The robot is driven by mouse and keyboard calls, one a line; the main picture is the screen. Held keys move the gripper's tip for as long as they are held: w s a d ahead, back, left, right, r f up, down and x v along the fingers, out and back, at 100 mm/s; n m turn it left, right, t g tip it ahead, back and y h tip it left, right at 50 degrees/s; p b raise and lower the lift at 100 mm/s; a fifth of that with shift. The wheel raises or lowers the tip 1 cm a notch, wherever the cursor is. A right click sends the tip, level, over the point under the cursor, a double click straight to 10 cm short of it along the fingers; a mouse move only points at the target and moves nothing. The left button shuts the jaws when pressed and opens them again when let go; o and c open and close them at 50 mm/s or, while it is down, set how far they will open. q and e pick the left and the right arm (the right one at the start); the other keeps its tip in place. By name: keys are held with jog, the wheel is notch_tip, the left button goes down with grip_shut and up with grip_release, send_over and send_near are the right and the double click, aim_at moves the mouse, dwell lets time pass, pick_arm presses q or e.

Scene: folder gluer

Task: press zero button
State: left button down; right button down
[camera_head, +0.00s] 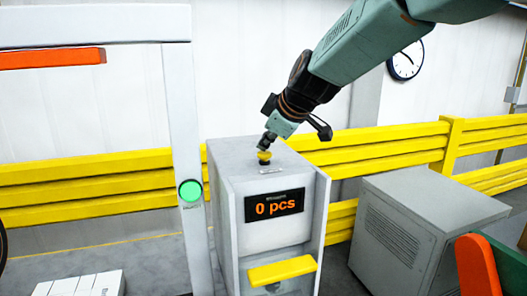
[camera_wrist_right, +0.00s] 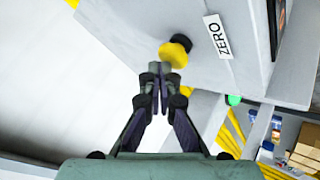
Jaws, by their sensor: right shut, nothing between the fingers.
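The zero button (camera_head: 264,157) is a yellow knob on a dark base, on top of a grey counter box (camera_head: 228,220). It also shows in the right wrist view (camera_wrist_right: 174,54), beside a white label (camera_wrist_right: 218,37) reading "ZERO". The display (camera_head: 274,205) on the box front reads "0 pcs" in orange. My right gripper (camera_head: 268,143) comes down from the upper right with its fingertips at the button. In the right wrist view my right gripper (camera_wrist_right: 160,70) is shut and empty, its tips just below the knob; whether they touch it I cannot tell. My left gripper is not in view.
A yellow flap (camera_head: 282,270) sticks out from the box front. A white post with a green button (camera_head: 190,190) stands at its left. A grey cabinet (camera_head: 425,230) stands at the right. Yellow rails (camera_head: 385,146) run behind. A white box (camera_head: 80,284) lies lower left.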

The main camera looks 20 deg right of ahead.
aim_at(267, 154)
jog(key=shift+s+d+r, duration=0.1)
jog(key=shift+r, duration=0.2)
jog(key=shift+r+p, duration=2.1)
jog(key=shift+r, duration=1)
jog(key=shift+f, duration=0.15)
